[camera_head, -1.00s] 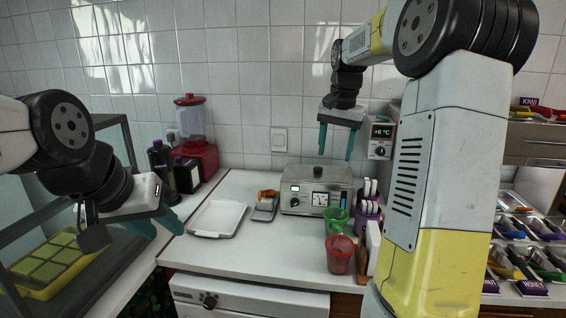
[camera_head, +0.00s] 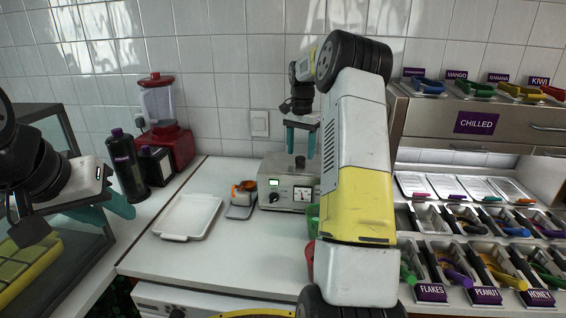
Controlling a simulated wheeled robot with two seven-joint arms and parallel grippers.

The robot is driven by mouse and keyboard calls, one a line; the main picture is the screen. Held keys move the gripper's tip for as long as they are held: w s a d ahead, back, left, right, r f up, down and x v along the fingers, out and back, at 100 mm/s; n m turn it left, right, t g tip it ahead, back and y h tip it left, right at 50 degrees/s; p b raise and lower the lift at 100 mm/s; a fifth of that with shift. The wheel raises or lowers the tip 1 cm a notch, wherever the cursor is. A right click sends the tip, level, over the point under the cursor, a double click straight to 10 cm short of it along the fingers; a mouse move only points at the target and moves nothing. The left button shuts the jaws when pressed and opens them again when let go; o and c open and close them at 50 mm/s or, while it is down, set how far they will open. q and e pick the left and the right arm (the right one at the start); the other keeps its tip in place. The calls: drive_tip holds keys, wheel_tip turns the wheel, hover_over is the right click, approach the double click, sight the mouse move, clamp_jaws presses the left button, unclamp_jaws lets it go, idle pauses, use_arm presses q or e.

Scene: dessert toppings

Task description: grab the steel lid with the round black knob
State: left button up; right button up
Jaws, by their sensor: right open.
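The steel lid (camera_head: 283,163) with its round black knob (camera_head: 300,161) sits on top of the steel warmer (camera_head: 285,193) at the back of the counter. My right gripper (camera_head: 301,150) is open and points down just above the lid, with its teal fingers to either side of the knob in this view. The fingertips look a little above the knob, though I cannot tell the exact gap. My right arm hides the warmer's right side. My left gripper (camera_head: 112,213) is at the left by the glass case, with its teal fingers apart and nothing between them.
A white tray (camera_head: 161,228) and a small scale with an orange-topped item (camera_head: 243,192) lie left of the warmer. A red blender (camera_head: 163,110) and dark bottles (camera_head: 126,165) stand behind. Green and red cups are mostly behind my arm. Topping bins (camera_head: 455,262) fill the right.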

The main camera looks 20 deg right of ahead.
drive_tip(key=shift+f, duration=1.25)
clamp_jaws()
drive_tip(key=shift+r, duration=0.15)
